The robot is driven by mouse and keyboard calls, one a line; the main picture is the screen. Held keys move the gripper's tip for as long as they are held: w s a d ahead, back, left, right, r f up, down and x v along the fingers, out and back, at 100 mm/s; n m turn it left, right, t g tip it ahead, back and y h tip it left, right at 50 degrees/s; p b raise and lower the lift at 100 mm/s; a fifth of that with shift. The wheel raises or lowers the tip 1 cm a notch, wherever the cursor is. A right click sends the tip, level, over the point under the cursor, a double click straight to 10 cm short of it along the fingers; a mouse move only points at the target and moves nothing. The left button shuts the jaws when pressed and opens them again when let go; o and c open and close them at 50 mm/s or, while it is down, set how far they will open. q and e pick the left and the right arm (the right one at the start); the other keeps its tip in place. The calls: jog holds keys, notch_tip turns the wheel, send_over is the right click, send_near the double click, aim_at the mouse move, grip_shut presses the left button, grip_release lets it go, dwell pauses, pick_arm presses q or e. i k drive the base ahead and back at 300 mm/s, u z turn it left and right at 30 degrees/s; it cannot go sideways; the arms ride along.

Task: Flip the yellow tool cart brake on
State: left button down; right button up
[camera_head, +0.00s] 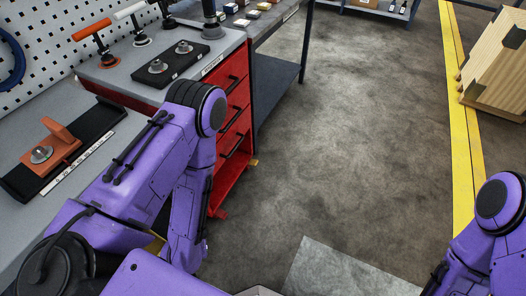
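I cannot make out a yellow tool cart or its brake. A small yellow patch (155,243) shows between the links of my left arm, but I cannot tell what it belongs to. My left arm comes in from the left, bends beside the red drawer cabinet and reaches down. Its gripper is not visible. My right arm is at the lower right edge, over the floor, and its gripper is outside the picture.
The red drawer cabinet (236,98) stands beside my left arm, with levers and a black plate (170,65) on top. An orange lever (62,133) sits on the grey bench at left. A wooden crate (499,65) stands at right beyond yellow floor lines (460,110). The middle floor is clear.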

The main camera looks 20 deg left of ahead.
aim_at(254, 162)
jog(key=z, duration=0.35)
jog(key=i, duration=1.55)
jog(key=u, duration=3.05)
